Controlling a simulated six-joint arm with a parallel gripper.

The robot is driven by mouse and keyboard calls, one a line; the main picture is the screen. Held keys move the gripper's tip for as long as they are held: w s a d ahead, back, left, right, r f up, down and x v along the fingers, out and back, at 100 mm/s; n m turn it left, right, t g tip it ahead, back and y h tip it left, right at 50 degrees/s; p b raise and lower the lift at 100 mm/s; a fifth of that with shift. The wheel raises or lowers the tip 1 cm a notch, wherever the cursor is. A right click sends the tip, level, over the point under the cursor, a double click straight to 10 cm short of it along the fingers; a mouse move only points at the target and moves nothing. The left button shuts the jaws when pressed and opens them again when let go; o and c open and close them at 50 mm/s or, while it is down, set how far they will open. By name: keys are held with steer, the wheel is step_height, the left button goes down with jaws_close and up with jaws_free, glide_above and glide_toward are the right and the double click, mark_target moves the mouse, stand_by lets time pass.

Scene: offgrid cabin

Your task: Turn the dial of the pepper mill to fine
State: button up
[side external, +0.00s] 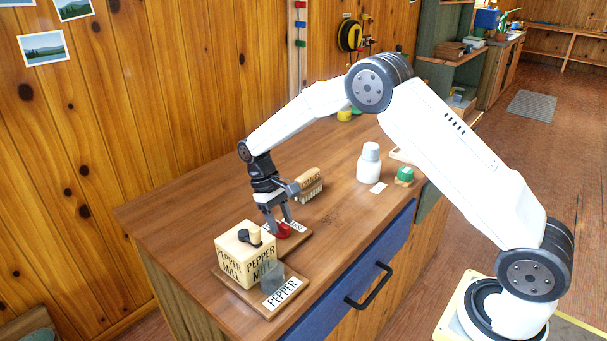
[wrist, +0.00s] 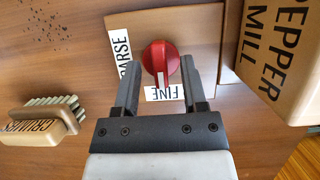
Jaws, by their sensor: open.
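The red dial (wrist: 161,57) sits on a wooden board (wrist: 205,30) beside the pepper mill (wrist: 285,60). Its white pointer mark faces the FINE label (wrist: 164,93); the COARSE label (wrist: 121,62) is on its left side. In the side view the dial (side external: 284,231) is partly hidden by my fingers, and the boxy pepper mill (side external: 243,243) stands to its left. My gripper (wrist: 161,66) is open, with one finger on each side of the dial and gaps showing between fingers and dial. It also shows low over the dial in the side view (side external: 279,224).
A brush marked CRUMBS (wrist: 42,119) lies left of my gripper in the wrist view. A white bottle (side external: 369,163) and a green-topped item (side external: 405,174) stand farther right on the counter.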

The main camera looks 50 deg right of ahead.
steer(key=v, duration=0.7)
steer(key=shift+r, duration=0.2)
steer(key=shift+s+r+t, duration=0.15)
steer(key=shift+s+t, duration=0.15)
steer(key=shift+s, duration=0.25)
steer(key=s+f+t, duration=0.1)
steer(key=s+t, duration=0.5)
steer(key=s, duration=1.5)
steer(key=shift+d+f, duration=0.2)
steer(key=shift+d, duration=0.05)
